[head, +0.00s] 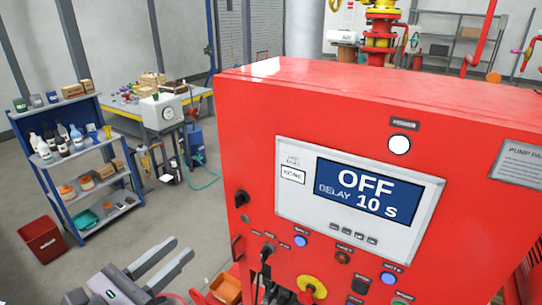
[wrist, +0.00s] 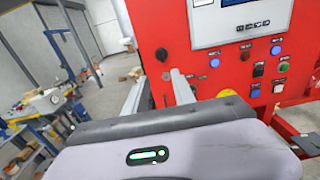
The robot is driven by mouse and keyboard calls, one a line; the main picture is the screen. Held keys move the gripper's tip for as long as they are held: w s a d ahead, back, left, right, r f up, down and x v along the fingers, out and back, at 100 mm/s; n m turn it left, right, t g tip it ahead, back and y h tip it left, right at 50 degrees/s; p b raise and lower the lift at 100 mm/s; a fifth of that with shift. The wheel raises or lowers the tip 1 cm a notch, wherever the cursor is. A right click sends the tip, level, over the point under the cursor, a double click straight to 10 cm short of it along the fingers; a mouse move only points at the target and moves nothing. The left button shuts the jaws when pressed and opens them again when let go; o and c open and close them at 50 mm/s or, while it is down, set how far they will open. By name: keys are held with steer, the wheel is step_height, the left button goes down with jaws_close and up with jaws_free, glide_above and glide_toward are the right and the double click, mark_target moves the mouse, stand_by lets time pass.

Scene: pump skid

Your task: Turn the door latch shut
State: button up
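The red cabinet (head: 250,120) fills the right of the head view, with its panel door facing me. A small black latch knob (head: 241,198) sits near the door's left edge. It also shows in the wrist view (wrist: 162,54), beyond and just above the fingertips. Which way it is turned is too small to tell surely. My gripper (head: 180,248) is at the lower left of the head view, left of the cabinet and below the latch. Its two grey fingers are apart with nothing between them; they also show in the wrist view (wrist: 158,76). It looks clear of the door.
A display (head: 365,192) on the door reads OFF, DELAY 10 s. A blue shelf (head: 75,165), a red bin (head: 43,240) and a workbench stand left, with open floor between.

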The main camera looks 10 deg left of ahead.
mark_target(236, 202)
steer(key=b+x, duration=0.2)
steer(key=x, duration=1.4)
steer(key=shift+w+d, duration=0.25)
steer(key=shift+d, duration=0.05)
jaws_close()
